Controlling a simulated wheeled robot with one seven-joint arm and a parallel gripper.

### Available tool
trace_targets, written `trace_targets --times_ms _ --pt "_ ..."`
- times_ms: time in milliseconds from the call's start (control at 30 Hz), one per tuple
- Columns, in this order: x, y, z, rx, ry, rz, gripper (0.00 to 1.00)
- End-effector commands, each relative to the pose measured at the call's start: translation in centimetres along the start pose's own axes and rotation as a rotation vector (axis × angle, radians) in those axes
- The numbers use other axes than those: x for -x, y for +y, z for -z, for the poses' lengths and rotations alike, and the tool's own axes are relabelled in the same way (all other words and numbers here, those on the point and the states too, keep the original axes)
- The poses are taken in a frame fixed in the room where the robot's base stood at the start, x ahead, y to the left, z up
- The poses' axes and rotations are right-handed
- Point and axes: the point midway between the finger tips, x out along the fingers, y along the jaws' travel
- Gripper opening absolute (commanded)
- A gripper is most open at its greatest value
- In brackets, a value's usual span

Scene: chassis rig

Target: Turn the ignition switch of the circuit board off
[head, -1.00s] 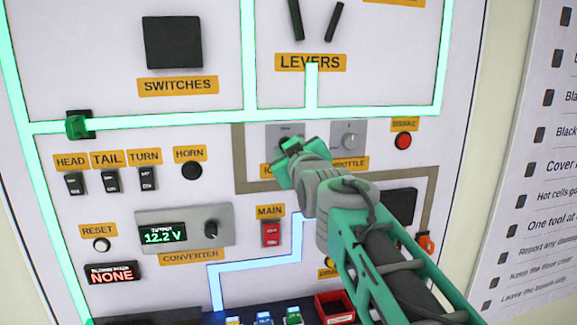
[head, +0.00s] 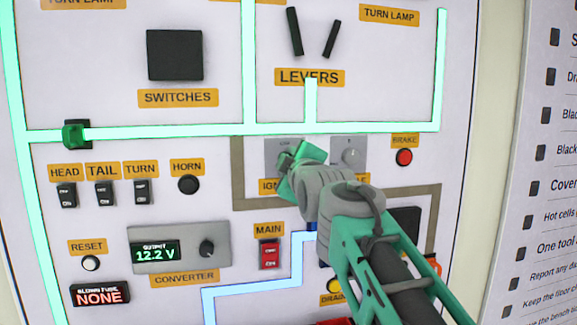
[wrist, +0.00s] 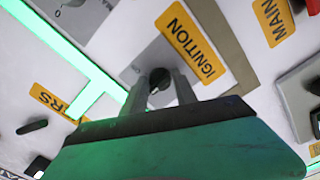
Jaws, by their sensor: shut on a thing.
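The ignition switch is a dark round knob (wrist: 159,79) on a grey plate (head: 272,147), above an orange IGNITION label (wrist: 190,41). In the wrist view the knob sits between the two grey fingers of my gripper (wrist: 161,88), which are shut on it. In the head view my gripper (head: 287,158) reaches the ignition plate from the lower right and hides the knob and most of its label. The circuit board (head: 110,225) is a white upright panel. The pointing direction of the knob is not clear.
The throttle dial (head: 349,154) is just right of my gripper, and the red brake button (head: 404,157) is farther right. The red main switch (head: 269,254) is below left. The levers (head: 296,31) are above. Glowing green lines run across the panel.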

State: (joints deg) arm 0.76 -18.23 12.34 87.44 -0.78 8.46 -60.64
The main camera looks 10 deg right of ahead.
Motion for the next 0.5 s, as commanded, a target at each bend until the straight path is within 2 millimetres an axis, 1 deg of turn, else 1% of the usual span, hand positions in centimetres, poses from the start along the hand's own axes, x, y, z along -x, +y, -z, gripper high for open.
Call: trace_targets --times_ms 333,367,500 --pt "0.00 0.05 0.00 0.004 0.000 -0.001 0.00" --pt "0.00 0.05 0.00 0.004 0.000 -0.001 0.37" --pt "0.00 0.04 0.00 0.003 0.000 -0.001 0.48"
